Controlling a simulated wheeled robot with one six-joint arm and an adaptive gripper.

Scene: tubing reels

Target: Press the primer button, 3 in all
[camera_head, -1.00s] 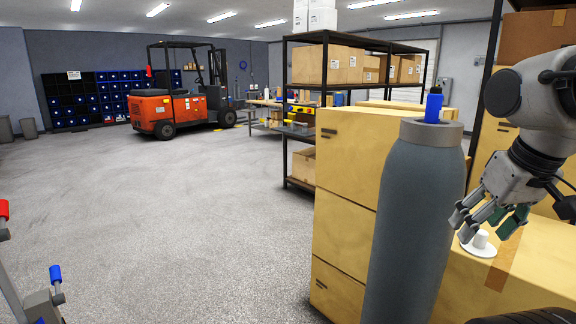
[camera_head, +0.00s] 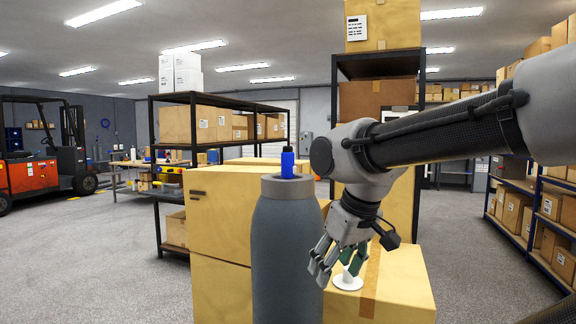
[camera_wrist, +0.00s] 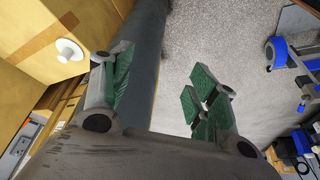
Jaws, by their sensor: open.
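The primer button appears to be a white knob on a round white base (camera_head: 347,284), on top of a low yellow box (camera_head: 405,290). It also shows at the upper left of the wrist view (camera_wrist: 67,50), outside the left finger. My gripper (camera_head: 336,266) is open and empty, with its fingers pointing down close to the button in the head view. In the wrist view its green-padded fingers (camera_wrist: 158,88) are wide apart, with a grey cylinder and floor beyond them. The head view does not show clearly whether a finger touches the button.
A grey upright cylinder (camera_head: 285,240) with a blue top (camera_head: 287,162) stands left of my gripper. Taller yellow boxes (camera_head: 222,220) stand behind it. Shelving with cartons (camera_head: 540,215) is at the right. Open floor (camera_head: 95,260) lies at the left.

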